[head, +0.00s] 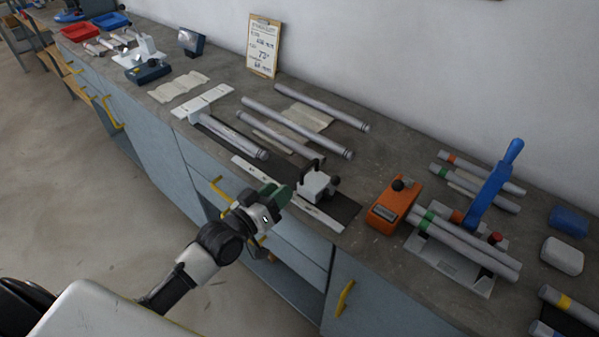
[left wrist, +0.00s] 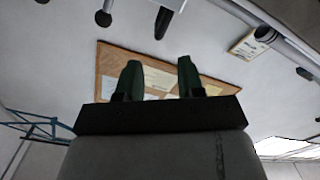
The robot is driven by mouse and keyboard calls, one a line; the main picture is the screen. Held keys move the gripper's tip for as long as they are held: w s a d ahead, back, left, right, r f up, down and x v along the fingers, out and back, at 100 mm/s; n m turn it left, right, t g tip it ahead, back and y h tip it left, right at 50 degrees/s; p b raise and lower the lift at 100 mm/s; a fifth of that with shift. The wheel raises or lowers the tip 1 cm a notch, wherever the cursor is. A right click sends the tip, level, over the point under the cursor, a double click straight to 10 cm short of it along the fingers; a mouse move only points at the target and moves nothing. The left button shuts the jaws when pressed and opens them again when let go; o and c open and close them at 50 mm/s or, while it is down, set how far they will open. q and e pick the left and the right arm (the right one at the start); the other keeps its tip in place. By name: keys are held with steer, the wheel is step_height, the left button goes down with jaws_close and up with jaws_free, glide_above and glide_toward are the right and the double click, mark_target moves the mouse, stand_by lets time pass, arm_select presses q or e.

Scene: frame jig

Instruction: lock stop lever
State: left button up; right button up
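A white stop block (head: 316,183) with a black lever handle (head: 310,167) and a small dark knob at its right sits on the dark strip of the frame jig on the bench. My left gripper (head: 273,196) has green fingertips and is just left of the block, near the bench's front edge; I cannot tell whether it touches the block. In the left wrist view my left gripper (left wrist: 158,80) shows its two green fingers apart with nothing between them. Dark rounded parts, perhaps of the stop, show at the top of that view. My right gripper is not in view.
A white ruler strip (head: 285,191) lies along the jig's front. Grey tubes (head: 298,127) lie behind it. An orange device (head: 393,206) and a blue-handled tool (head: 494,185) stand to the right. A clipboard (head: 263,46) leans on the wall.

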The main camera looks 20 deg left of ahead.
mark_target(302, 172)
arm_select(q)
steer(key=w+d+n, duration=0.1)
steer(key=w+n, duration=0.2)
steer(key=n, duration=0.6)
steer(key=w+d+n+p, duration=0.1)
steer(key=w+n, duration=0.2)
steer(key=n, duration=0.6)
steer(key=w+d+n, duration=0.1)
steer(key=w+n, duration=0.3)
steer(key=n, duration=0.6)
steer(key=shift+d, duration=0.4)
steer(key=shift+c, duration=0.3)
steer(key=shift+r, duration=0.1)
jaws_close()
